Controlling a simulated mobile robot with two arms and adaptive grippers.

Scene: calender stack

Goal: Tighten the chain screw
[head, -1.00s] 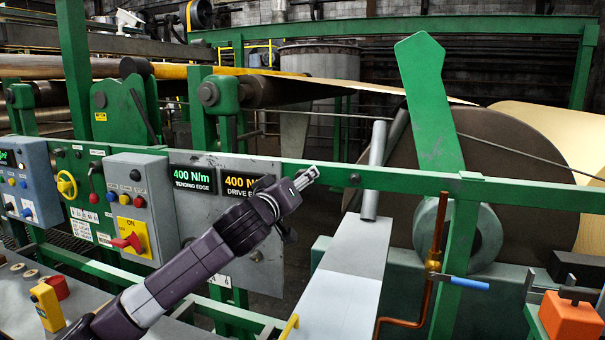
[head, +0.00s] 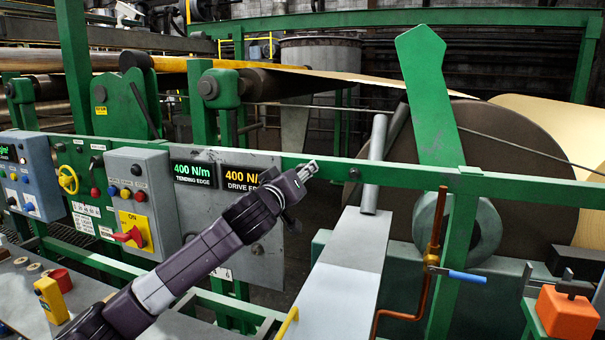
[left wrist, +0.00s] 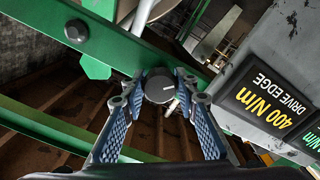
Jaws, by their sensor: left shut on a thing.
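My left gripper (head: 310,168) reaches up from the lower left to the horizontal green rail in the head view. The gripper hides the knob in the head view. The tending edge display (head: 193,174) reads 400 N/m in green. The drive edge display (head: 243,179) reads 400 N/m in yellow and is partly covered by my arm.
A bolt (head: 353,174) sits on the green rail (head: 410,180) right of the gripper. A grey control box (head: 140,200) with a red switch stands left. A copper pipe (head: 433,240) with a blue-handled valve and a large roll (head: 510,170) are at the right.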

